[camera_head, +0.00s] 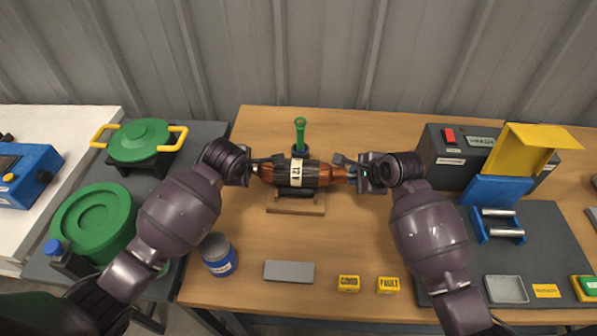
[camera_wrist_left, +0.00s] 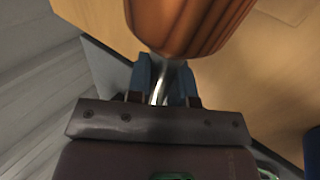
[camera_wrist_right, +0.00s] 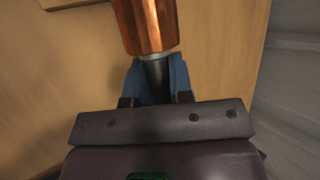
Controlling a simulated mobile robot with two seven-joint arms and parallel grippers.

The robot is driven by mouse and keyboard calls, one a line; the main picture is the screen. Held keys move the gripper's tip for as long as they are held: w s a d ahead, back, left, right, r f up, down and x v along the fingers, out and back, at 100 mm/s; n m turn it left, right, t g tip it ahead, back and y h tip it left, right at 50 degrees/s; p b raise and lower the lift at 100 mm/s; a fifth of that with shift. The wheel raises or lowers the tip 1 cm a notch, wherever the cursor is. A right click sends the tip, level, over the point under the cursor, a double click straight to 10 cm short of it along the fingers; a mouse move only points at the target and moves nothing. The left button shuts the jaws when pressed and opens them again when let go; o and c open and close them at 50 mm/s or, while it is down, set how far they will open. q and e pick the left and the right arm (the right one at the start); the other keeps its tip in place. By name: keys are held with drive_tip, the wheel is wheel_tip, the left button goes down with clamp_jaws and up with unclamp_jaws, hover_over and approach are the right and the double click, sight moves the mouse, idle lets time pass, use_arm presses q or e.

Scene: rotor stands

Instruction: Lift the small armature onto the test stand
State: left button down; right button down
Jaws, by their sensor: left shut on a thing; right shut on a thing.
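The small armature (camera_head: 301,173), with copper ends, a dark middle and a white label, lies level at the middle of the table. It is above or on a wooden cradle (camera_head: 297,205); whether it touches the cradle I cannot tell. My left gripper (camera_head: 256,167) is shut on the shaft at its left end, and the left wrist view shows the metal shaft (camera_wrist_left: 160,84) between the fingers. My right gripper (camera_head: 352,172) is shut on the right shaft, a dark shaft (camera_wrist_right: 155,80) in the right wrist view. The test stand, a blue stand with silver rollers (camera_head: 497,225), is on the grey mat at the right.
A dark tester box (camera_head: 452,160) and a raised yellow cover (camera_head: 532,150) stand behind the rollers. A green-handled tool (camera_head: 300,132) is behind the armature. A blue-grey can (camera_head: 217,254), a grey block (camera_head: 289,271) and yellow tags (camera_head: 388,285) lie in front.

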use_arm(q)
drive_tip(key=shift+w+r, duration=0.1)
drive_tip(key=shift+r, duration=0.2)
use_arm(e)
drive_tip(key=shift+w+r, duration=0.1)
drive_tip(key=shift+r, duration=0.2)
